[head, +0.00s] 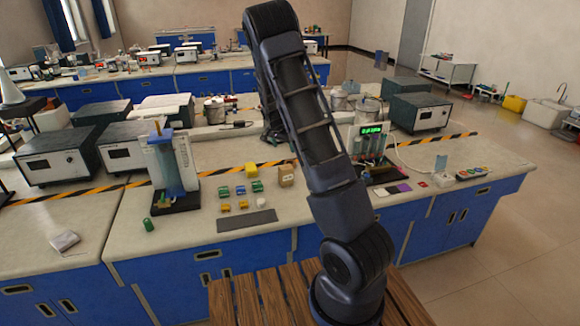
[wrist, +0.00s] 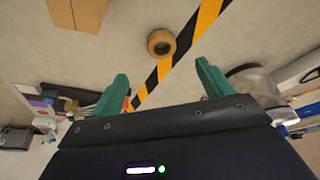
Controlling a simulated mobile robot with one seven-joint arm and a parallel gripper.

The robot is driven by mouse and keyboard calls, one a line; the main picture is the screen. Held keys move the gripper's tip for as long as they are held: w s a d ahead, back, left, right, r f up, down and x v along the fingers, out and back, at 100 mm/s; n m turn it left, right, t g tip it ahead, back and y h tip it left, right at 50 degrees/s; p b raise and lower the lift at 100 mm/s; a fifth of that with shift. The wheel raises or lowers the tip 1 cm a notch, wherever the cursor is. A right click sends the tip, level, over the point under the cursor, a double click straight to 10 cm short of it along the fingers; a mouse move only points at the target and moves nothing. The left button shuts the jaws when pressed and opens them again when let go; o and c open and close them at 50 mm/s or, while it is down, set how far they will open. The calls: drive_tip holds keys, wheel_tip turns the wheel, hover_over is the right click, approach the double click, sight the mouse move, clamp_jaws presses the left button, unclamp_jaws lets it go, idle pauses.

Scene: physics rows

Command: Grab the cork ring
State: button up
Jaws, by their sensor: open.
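The cork ring (wrist: 161,43) is a small brown ring with a dark hole. In the wrist view it lies on the pale bench top, against or overlapping the edge of the black-and-yellow striped tape. My gripper (wrist: 162,72) has two green fingers spread wide apart, with nothing between their tips. The ring shows just beyond the fingertips, roughly centred between them and apart from both. In the head view my arm hides the gripper, and I cannot make out the ring there.
A brown box (wrist: 78,12) stands left of the ring in the wrist view. A clear container (wrist: 254,84) is close by the right finger.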

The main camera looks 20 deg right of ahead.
sight(289, 161)
drive_tip(key=x, duration=0.5)
drive_tip(key=w+x, duration=0.1)
drive_tip(key=x, duration=0.2)
drive_tip(key=shift+a, duration=0.25)
drive_tip(key=shift+d+x, duration=0.2)
drive_tip(key=shift+x, duration=0.65)
drive_tip(key=shift+d+x, duration=0.2)
drive_tip(key=shift+x, duration=0.7)
drive_tip(key=shift+d+x, duration=0.2)
drive_tip(key=shift+x, duration=0.65)
drive_tip(key=shift+s+r, duration=0.1)
drive_tip(key=shift+r, duration=0.1)
drive_tip(key=c, duration=1)
